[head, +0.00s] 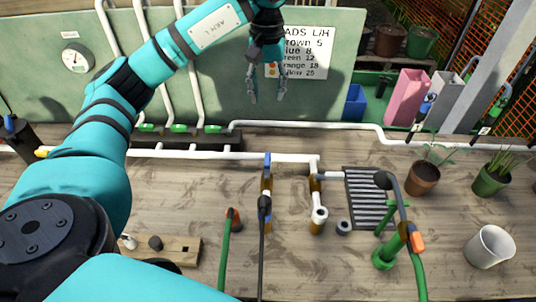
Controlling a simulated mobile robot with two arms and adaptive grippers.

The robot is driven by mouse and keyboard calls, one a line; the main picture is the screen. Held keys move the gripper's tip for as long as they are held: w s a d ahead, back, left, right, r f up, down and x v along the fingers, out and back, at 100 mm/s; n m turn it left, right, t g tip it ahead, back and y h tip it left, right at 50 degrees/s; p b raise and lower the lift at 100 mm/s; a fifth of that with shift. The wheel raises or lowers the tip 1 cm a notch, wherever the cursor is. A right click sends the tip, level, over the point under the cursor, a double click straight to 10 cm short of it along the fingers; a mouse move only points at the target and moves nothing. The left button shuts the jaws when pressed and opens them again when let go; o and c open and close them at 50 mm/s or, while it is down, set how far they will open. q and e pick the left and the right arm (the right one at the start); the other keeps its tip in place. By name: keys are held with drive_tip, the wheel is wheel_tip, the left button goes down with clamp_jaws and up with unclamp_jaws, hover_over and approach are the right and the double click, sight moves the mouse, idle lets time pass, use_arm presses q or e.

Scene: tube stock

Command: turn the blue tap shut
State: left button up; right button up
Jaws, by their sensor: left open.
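The blue tap (267,160) is on a brass fitting on the white pipe, near the middle of the bench in the head view. Its narrow blue part runs up and down in the picture; a black hose end covers part of the fitting below it. I cannot tell exactly how its handle is turned. My left gripper (267,94) is open and empty, its fingers hanging down in front of the green back panel. It appears above the tap in the picture and apart from it. My right gripper is not in view.
A second brass tap fitting (317,205) stands to the right, beside a dark drain grate (364,200). A green hose (226,255) rises to the left. A white mug (489,247) and potted plants stand at the right. Several green valves (178,128) line the back manifold.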

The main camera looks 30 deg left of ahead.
use_arm(q)
drive_tip(key=b, duration=0.5)
approach(267, 158)
wheel_tip(267, 158, down, 9)
drive_tip(key=p, duration=0.4)
drive_tip(key=shift+f, duration=0.1)
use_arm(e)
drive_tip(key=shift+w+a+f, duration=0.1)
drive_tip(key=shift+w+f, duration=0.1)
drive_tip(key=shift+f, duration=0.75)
use_arm(q)
drive_tip(key=shift+c, duration=0.2)
clamp_jaws()
